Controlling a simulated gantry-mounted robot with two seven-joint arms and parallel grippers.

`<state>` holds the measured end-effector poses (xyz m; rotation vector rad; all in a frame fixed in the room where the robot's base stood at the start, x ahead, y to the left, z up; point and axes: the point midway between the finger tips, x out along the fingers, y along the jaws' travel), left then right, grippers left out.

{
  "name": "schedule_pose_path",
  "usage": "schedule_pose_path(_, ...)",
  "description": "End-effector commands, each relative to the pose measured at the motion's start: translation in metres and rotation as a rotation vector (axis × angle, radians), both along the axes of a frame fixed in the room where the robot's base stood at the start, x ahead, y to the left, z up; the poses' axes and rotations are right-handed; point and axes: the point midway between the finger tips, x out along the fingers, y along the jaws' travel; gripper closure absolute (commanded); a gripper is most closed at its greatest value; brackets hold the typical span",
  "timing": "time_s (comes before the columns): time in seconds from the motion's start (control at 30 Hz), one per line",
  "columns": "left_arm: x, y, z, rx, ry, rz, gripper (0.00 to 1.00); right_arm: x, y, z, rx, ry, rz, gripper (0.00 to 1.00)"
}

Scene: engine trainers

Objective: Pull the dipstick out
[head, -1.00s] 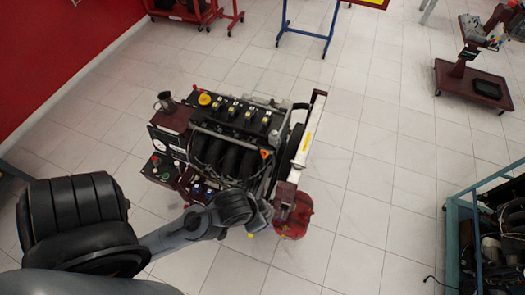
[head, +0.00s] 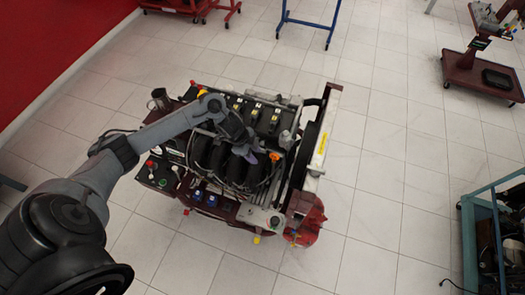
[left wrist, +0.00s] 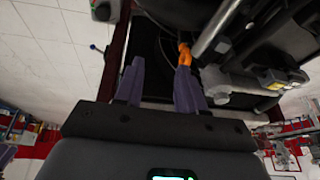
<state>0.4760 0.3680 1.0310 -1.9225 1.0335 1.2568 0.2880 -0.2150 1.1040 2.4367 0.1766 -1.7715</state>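The engine trainer (head: 222,178) stands in the middle of the head view. The dipstick's orange handle (head: 275,156) shows on top of the engine, right of its black intake pipes. My left gripper (head: 252,157) is over the engine, its purple fingers just left of the handle. In the left wrist view the two fingers (left wrist: 158,85) stand apart with nothing gripped between them. The orange handle (left wrist: 184,55) shows there at the tip of the right finger; whether they touch, I cannot tell. The dipstick's lower part is hidden. My right gripper is not in view.
A radiator frame (head: 322,130) stands at the engine's right side. A metal jug (head: 160,98) stands at its back left corner. A blue-green framed cart (head: 480,235) is at the lower right. The tiled floor between is clear.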

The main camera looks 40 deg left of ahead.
Motion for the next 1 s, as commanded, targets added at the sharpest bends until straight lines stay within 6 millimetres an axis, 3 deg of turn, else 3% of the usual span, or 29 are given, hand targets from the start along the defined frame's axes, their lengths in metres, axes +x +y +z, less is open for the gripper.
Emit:
schedule_pose_path(0.1, 0.027, 0.016, 0.023, 0.030, -0.064, 0.004, 0.61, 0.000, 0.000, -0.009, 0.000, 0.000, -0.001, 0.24)
schedule_pose_path(0.27, 0.041, 0.015, 0.029, 0.031, -0.091, 0.006, 0.61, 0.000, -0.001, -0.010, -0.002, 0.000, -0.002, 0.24)
schedule_pose_path(0.8, 0.068, -0.005, -0.041, 0.031, -0.093, 0.007, 0.61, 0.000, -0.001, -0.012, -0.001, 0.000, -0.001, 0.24)
schedule_pose_path(1.0, 0.074, -0.009, -0.057, 0.031, -0.094, 0.007, 0.61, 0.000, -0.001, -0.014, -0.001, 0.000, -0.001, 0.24)
